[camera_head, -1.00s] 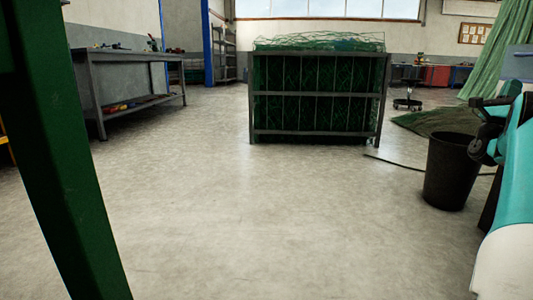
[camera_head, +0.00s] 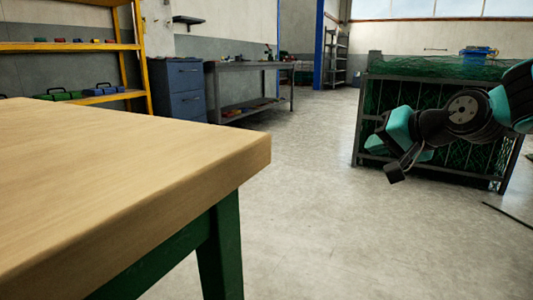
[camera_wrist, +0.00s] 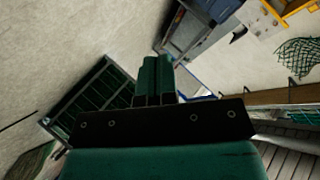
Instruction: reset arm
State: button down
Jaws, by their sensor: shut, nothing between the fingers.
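My gripper (camera_wrist: 154,80) shows in the wrist view with its two green fingers together and nothing between them. In the head view, my teal and black arm is at the right, bent in front of the net cage. The exact fingertips are hard to make out there. My gripper appears clear of everything, held in the air.
A wooden workbench (camera_head: 130,160) with green legs fills the near left. A metal cage of green netting (camera_head: 440,68) stands at the right, behind my arm. A blue drawer cabinet (camera_head: 178,88), grey bench (camera_head: 240,66) and yellow shelf (camera_head: 70,47) stand behind. The middle floor is clear.

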jog(key=s+a+n+g+h+p, duration=0.1)
jog(key=s+a+n+g+p, duration=0.4)
jog(key=s, duration=0.9)
jog(key=s+a+n+g+p, duration=0.2)
jog(key=s+a+n+g, duration=0.35)
jog(key=s, duration=0.85)
notch_tip(320, 180, up, 37)
jog(key=d+p, duration=0.1)
jog(key=p, duration=3.6)
jog(key=shift+s+n+p, duration=0.35)
jog(key=shift+n, duration=0.1)
